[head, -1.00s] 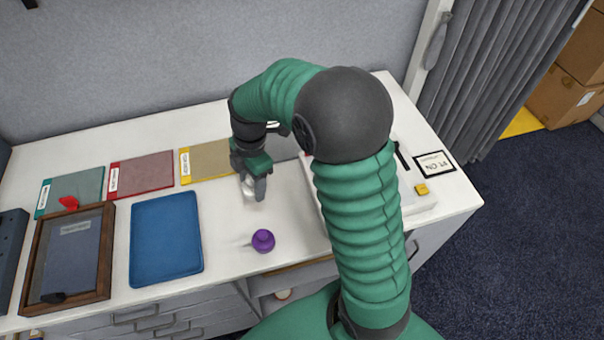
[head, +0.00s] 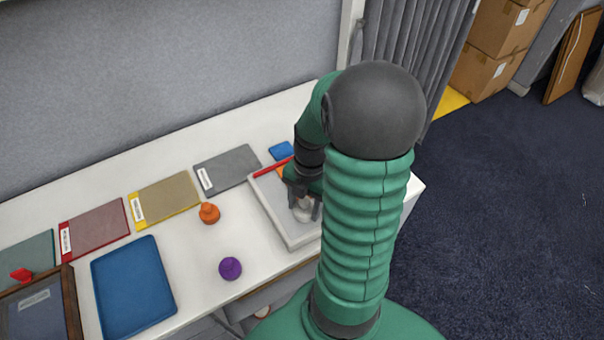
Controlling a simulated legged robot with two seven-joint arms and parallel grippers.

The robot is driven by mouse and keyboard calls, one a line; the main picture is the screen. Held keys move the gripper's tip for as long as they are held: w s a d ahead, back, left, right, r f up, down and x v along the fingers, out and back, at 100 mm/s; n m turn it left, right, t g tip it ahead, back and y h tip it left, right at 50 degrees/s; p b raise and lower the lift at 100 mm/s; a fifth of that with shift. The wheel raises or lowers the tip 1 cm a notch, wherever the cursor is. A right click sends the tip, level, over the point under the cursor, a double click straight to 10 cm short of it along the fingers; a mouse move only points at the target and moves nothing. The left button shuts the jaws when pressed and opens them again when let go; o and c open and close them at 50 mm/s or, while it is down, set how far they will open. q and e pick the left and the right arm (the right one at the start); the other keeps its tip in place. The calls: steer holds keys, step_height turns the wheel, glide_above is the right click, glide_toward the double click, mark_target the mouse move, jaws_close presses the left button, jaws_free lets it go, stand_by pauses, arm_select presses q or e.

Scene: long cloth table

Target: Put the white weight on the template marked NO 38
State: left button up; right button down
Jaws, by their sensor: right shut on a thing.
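My right gripper (head: 304,204) points down with its jaws shut on the white weight (head: 304,211). The gripper is over the pale raised tray or board (head: 300,237) at the right part of the table. I cannot tell whether the weight touches the surface beneath it. My arm hides much of that board. Grey (head: 236,167), tan (head: 168,199), red (head: 96,231) and teal (head: 30,251) labelled templates lie along the back, their labels too small to read, so I cannot tell which is NO 38. My left gripper is not in view.
An orange weight (head: 209,214) and a purple weight (head: 230,268) stand on the white table. A blue tray (head: 133,285), a wooden frame (head: 72,305) and a red weight (head: 21,275) are at left. A blue item (head: 281,151) lies behind the board.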

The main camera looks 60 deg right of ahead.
steer(key=w+d, duration=0.2)
steer(key=d, duration=0.2)
steer(key=w+d+f+p, duration=0.1)
steer(key=w+d, duration=0.2)
steer(key=d, duration=0.2)
steer(key=w+d+p, duration=0.1)
steer(key=w+d, duration=0.2)
steer(key=d, duration=0.2)
steer(key=shift+f, duration=0.4)
steer(key=f, duration=0.1)
steer(key=f+p, duration=0.1)
steer(key=shift+s+a+f, duration=0.1)
steer(key=shift+a+f, duration=0.3)
steer(key=shift+d+f, duration=0.15)
steer(key=shift+f, duration=0.1)
steer(key=c, duration=0.6)
jaws_free()
steer(key=shift+o, duration=0.2)
